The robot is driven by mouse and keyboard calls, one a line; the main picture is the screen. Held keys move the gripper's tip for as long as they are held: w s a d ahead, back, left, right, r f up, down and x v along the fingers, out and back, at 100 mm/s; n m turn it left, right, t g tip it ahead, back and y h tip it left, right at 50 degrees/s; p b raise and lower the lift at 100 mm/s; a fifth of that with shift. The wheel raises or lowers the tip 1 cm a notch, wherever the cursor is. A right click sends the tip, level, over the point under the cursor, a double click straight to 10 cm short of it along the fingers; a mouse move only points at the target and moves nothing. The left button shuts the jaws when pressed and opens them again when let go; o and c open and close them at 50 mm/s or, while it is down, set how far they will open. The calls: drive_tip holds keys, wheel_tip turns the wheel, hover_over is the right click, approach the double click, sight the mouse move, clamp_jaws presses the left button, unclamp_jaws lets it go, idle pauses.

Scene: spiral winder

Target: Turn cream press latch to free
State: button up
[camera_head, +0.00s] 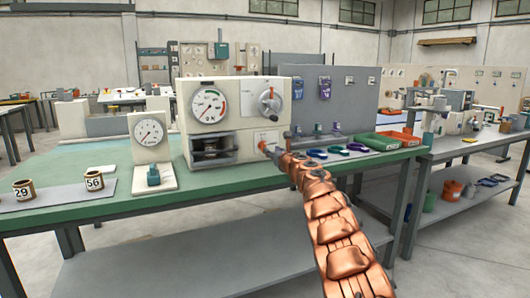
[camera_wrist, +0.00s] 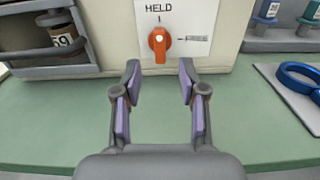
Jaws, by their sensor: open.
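The cream press (camera_head: 232,92) stands on the green bench with a dial on its upper left. Its latch is an orange knob (camera_wrist: 160,42) on a white plate (camera_wrist: 186,22) at the lower right of its front, partly seen in the head view (camera_head: 264,146). The fingers are hard to make out in the head view.
A bay (camera_head: 210,150) in the press, left of the latch, holds a reel marked 59 (camera_wrist: 62,35). A gauge stand (camera_head: 151,138) and reels marked 29 (camera_head: 24,190) and 56 (camera_head: 94,181) stand left.

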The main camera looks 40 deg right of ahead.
sight(265, 146)
drive_tip(key=shift+w+d+r+p, duration=0.15)
drive_tip(key=shift+w+r+p, duration=0.05)
drive_tip(key=shift+w+p, duration=0.45)
drive_tip(key=shift+p+x, duration=0.45)
drive_tip(key=shift+x, duration=0.35)
drive_tip(key=shift+w+d+p, duration=0.25)
drive_tip(key=shift+w+p, duration=0.35)
drive_tip(key=shift+w, duration=0.1)
drive_tip(key=shift+w+d+f+p, duration=0.2)
drive_tip(key=shift+w+p, duration=0.2)
drive_tip(key=shift+w, duration=0.05)
drive_tip(key=shift+w+d+r+p, duration=0.1)
drive_tip(key=shift+w+r+p, duration=0.25)
drive_tip(key=shift+p, duration=0.2)
drive_tip(key=shift+w, duration=0.3)
drive_tip(key=shift+w+d+f+p, duration=0.35)
drive_tip(key=shift+w+p, duration=0.1)
drive_tip(key=shift+p, duration=0.4)
drive_tip(key=shift+c, duration=0.4)
